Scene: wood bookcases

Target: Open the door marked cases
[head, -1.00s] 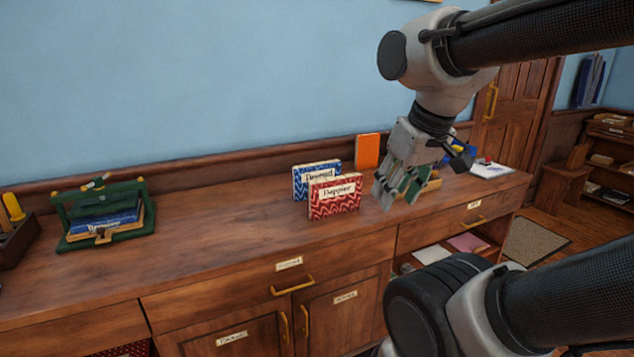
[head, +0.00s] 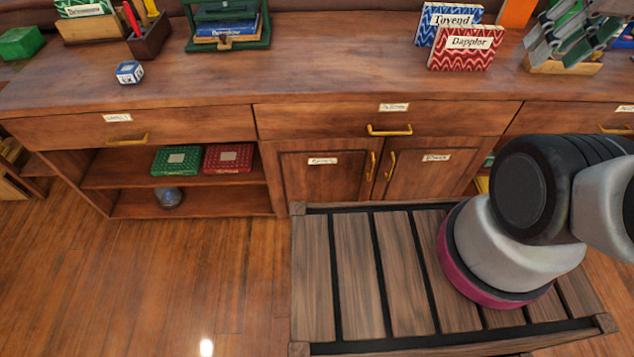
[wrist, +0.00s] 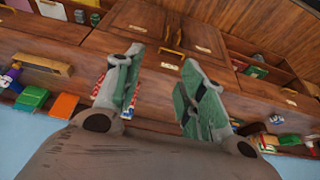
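Two closed cupboard doors sit side by side under the middle drawer in the head view, the left door (head: 322,181) and the right door (head: 425,181). Each has a small label and a brass handle near the shared seam: the left handle (head: 371,166) and the right handle (head: 390,166). The labels are too blurred to tell which reads cases. My gripper (head: 572,42) is above the counter at the upper right, away from both doors. In the wrist view its fingers (wrist: 160,95) are spread, with nothing held between them.
A red patterned box (head: 465,48) and a blue one (head: 428,20) stand on the counter (head: 330,75) left of my gripper. The middle drawer (head: 330,120) is shut above the doors. Open shelves (head: 120,181) with boxes are to the left. Wood floor (head: 180,270) there is clear.

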